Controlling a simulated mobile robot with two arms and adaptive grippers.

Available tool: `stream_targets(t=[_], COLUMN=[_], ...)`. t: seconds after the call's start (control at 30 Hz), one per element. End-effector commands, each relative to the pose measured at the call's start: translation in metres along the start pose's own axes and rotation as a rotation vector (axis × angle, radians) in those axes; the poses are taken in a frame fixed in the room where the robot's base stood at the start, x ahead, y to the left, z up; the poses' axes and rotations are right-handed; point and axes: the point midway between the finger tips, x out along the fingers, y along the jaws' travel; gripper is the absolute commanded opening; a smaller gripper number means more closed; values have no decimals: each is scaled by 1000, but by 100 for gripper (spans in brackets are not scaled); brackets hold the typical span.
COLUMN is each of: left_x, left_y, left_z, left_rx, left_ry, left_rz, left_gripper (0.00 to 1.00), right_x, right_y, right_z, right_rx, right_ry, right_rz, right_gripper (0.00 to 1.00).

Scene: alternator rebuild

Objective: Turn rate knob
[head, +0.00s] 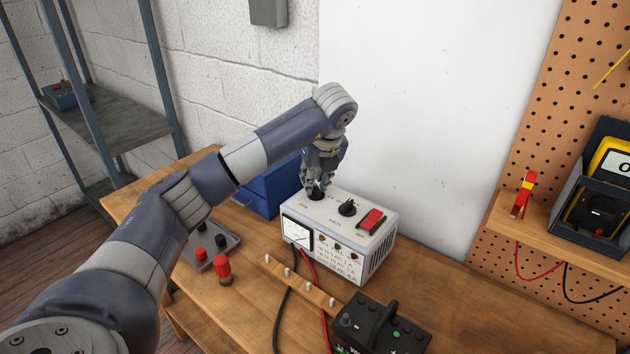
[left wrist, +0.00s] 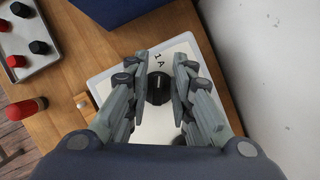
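The charger (head: 358,243) is a pale grey box on the bench with a meter, small lights and a red rocker switch (head: 372,220). Two black knobs stand on its top; the labels beside them are too small to read in the head view. My left gripper (head: 317,186) points down over the left knob (head: 316,194), which it partly hides. In the left wrist view, this black knob (left wrist: 158,88) sits between the two fingers of the gripper (left wrist: 160,75), beside a "1 A" mark. The fingers are apart, with narrow gaps to the knob. The other knob (head: 347,207) is clear of the gripper. My right gripper is out of view.
A blue box (head: 268,190) stands behind the charger. A tray (head: 222,244) with red and black caps and a red-topped piece (head: 223,268) lie left. A black battery-like unit (head: 381,326) and cables are in front. A meter (head: 610,170) sits on the right shelf.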

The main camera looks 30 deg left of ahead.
Motion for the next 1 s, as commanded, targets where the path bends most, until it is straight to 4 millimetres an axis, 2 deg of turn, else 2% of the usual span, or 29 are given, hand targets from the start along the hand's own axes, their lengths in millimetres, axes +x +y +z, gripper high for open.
stream_targets(t=[0.3,0.43,0.57,0.8,1.0], left_x=[2,-5,-26,-75,-98], left_y=[0,0,0,0,0], left_z=[-2,-2,-2,0,0], left_rx=[5,5,5,5,3], left_ry=[4,4,2,-1,0], left_rz=[4,3,1,1,3], left_gripper=[30,30,30,30,30], right_x=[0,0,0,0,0], right_y=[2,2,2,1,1], right_z=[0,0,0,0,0], right_rx=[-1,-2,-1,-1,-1], right_ry=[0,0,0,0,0], right_rz=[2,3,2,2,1], right_gripper=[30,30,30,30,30])
